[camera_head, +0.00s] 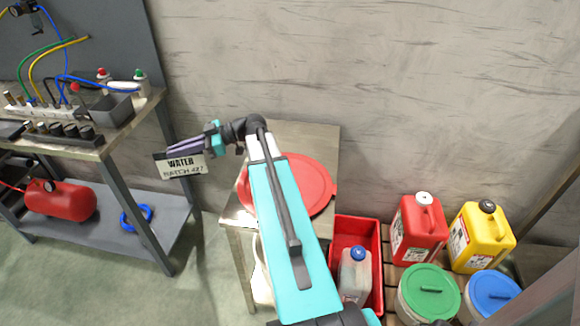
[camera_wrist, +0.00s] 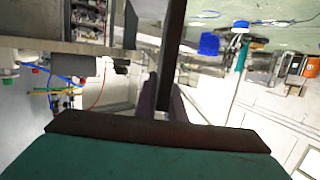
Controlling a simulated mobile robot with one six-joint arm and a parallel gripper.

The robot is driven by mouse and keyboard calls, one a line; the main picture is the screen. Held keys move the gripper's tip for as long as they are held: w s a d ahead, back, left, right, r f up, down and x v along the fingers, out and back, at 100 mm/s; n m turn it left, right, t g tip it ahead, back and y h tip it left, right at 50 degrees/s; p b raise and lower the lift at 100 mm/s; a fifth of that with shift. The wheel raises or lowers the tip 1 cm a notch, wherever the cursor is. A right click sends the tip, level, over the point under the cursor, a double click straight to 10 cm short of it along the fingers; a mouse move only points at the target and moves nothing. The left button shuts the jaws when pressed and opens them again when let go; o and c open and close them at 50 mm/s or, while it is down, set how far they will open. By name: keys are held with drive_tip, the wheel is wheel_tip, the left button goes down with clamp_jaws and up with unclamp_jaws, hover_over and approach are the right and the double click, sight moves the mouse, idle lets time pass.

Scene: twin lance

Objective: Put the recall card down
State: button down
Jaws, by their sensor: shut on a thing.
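My gripper is shut on the card. In the wrist view the dark fingers (camera_wrist: 168,100) reach away from the camera, and the card shows only as a thin dark edge (camera_wrist: 172,50), seen nearly edge-on.
A small table (camera_head: 318,140) bears a red round lid (camera_head: 310,185). Right are a red crate (camera_head: 372,232), red (camera_head: 418,232) and yellow (camera_head: 480,240) jugs, and lidded buckets.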

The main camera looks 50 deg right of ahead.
drive_tip(key=s+d+r+m+t+h, duration=0.1)
drive_tip(key=s+d+r, duration=0.1)
drive_tip(key=d, duration=0.8)
drive_tip(key=s+d+r+m+t+h, duration=0.2)
drive_tip(key=s+d, duration=0.3)
drive_tip(key=d, duration=0.6)
drive_tip(key=s+d+r+m+t+h, duration=0.1)
drive_tip(key=s+d+r, duration=0.2)
drive_tip(key=d, duration=0.7)
drive_tip(key=shift+s+d+r+m, duration=0.15)
drive_tip(key=shift+s+m, duration=0.15)
drive_tip(key=shift+s, duration=0.45)
wheel_tip(320, 180, down, 6)
drive_tip(key=shift+f, duration=0.3)
drive_tip(key=shift+f+p, duration=0.4)
drive_tip(key=shift+f, duration=1.35)
drive_tip(key=shift+f, duration=0.15)
drive_tip(key=c, duration=1.8)
unclamp_jaws()
drive_tip(key=shift+c, duration=0.2)
